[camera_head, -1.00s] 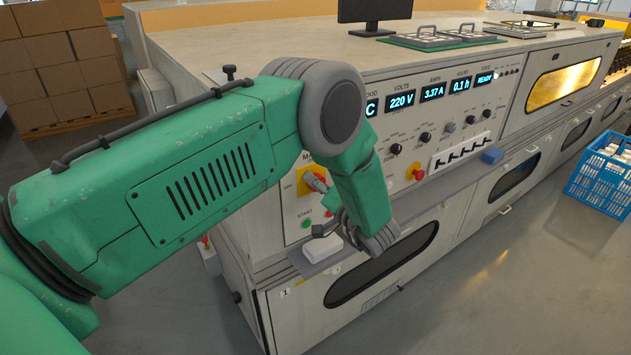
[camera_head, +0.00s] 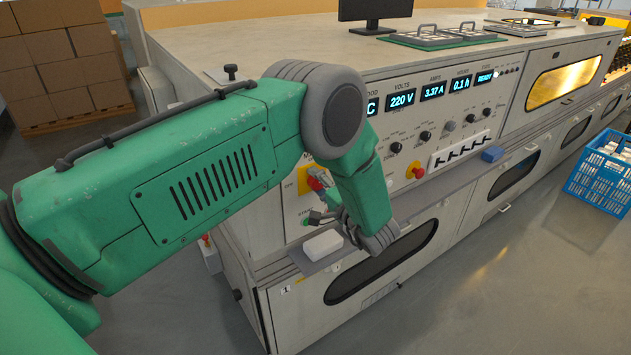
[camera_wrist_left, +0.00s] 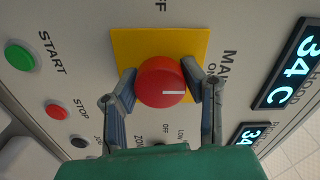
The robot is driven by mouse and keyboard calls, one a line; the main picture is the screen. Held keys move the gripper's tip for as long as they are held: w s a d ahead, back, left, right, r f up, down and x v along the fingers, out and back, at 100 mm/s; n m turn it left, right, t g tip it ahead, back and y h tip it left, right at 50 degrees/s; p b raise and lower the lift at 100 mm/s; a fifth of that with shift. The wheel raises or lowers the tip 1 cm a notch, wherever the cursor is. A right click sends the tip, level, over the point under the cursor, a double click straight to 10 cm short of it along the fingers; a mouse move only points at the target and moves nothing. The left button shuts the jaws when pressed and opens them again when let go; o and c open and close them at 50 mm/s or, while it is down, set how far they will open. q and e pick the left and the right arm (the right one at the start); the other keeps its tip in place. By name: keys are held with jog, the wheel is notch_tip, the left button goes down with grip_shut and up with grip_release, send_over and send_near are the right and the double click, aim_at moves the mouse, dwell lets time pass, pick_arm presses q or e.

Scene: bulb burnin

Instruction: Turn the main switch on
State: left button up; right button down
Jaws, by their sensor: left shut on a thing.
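The main switch is a round red knob (camera_wrist_left: 160,80) on a yellow plate (camera_wrist_left: 150,42) on the machine's panel. My left gripper (camera_wrist_left: 159,92) is shut on this knob, one finger on each side. The knob's white pointer line points right in the left wrist view, toward the ON mark; OFF is printed above the plate. In the head view, my left forearm and wrist partly hide the yellow plate (camera_head: 304,178) and the gripper. My right gripper is not in view.
A green START button (camera_wrist_left: 19,55) and a red STOP button (camera_wrist_left: 55,111) sit beside the switch. Lit displays (camera_head: 401,98), small knobs and a red stop button (camera_head: 417,170) lie further right. A white block (camera_head: 322,244) rests on the ledge below.

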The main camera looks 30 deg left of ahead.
pick_arm(q)
jog(key=shift+d+f, duration=0.3)
jog(key=shift+d, duration=0.05)
jog(key=o, duration=1.2)
jog(key=shift+c, duration=0.2)
jog(key=shift+w+d+r, duration=0.1)
jog(key=shift+d+r, duration=0.15)
jog(key=v, duration=1.2)
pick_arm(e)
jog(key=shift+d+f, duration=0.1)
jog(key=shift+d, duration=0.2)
pick_arm(q)
jog(key=shift+f, duration=0.25)
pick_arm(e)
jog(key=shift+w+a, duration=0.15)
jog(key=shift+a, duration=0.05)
pick_arm(q)
jog(key=shift+a+f, duration=0.1)
jog(key=shift+a, duration=0.1)
